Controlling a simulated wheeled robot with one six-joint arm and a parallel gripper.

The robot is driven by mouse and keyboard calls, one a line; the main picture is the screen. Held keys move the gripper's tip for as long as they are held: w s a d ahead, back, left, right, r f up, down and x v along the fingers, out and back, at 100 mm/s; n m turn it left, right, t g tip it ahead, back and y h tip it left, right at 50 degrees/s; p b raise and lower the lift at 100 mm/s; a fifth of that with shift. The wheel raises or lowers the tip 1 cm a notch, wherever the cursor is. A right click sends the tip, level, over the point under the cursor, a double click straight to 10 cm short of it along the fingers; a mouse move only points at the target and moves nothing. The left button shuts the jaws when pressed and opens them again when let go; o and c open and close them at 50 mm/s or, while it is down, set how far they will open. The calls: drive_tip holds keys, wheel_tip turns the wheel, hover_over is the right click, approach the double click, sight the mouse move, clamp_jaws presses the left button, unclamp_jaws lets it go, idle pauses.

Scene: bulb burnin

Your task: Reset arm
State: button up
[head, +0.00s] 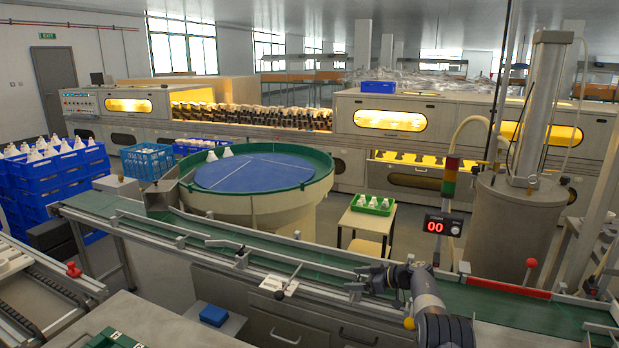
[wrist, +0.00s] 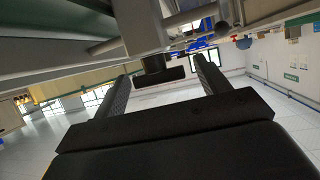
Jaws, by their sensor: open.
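My gripper (head: 362,281) is in the lower middle of the head view, at the near rail of the green conveyor belt (head: 480,299). My arm reaches up to it from the bottom edge, bent at the wrist. In the wrist view my gripper (wrist: 160,80) shows two dark fingers spread wide apart, with nothing held. A dark fitting on a metal frame shows between and beyond the fingers; I cannot tell whether it touches them. The wrist picture is strongly tilted.
A red-handled lever (head: 530,264) and a red "00" display (head: 443,225) stand right of my gripper. A round green-rimmed table (head: 260,170) lies behind the belt. A green crate of white bulbs (head: 372,205) stands behind. A blue box (head: 213,315) sits at lower left.

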drive_tip(key=v, duration=1.2)
drive_tip(key=x, duration=1.2)
drive_tip(key=shift+a+f, duration=0.1)
drive_tip(key=shift+f, duration=0.1)
drive_tip(key=shift+w+r+p, duration=0.15)
drive_tip(key=shift+r+p, duration=0.25)
drive_tip(key=shift+p, duration=0.3)
drive_tip(key=shift+r+m+t+h+p, duration=0.1)
drive_tip(key=shift+m+t+h+p, duration=0.2)
drive_tip(key=shift+m+t+p, duration=0.35)
drive_tip(key=m+t+h+p, duration=0.1)
drive_tip(key=m+p, duration=0.1)
drive_tip(key=p, duration=0.2)
drive_tip(key=shift+t+h, duration=0.3)
drive_tip(key=shift+t, duration=0.05)
drive_tip(key=shift+f+m+t+h+p, duration=0.35)
drive_tip(key=shift+m+t+h, duration=0.45)
drive_tip(key=shift+m+h, duration=0.25)
drive_tip(key=m+h+b, duration=0.1)
drive_tip(key=t+b, duration=0.1)
drive_tip(key=b, duration=0.1)
drive_tip(key=shift+f+m+h, duration=0.2)
drive_tip(key=shift+m+h, duration=0.15)
drive_tip(key=shift+m, duration=0.05)
drive_tip(key=shift+b, duration=0.55)
drive_tip(key=m+t+h+b, duration=0.1)
drive_tip(key=m+h+b, duration=0.2)
drive_tip(key=b, duration=1)
drive_tip(key=shift+m+h, duration=0.3)
drive_tip(key=shift+h, duration=0.3)
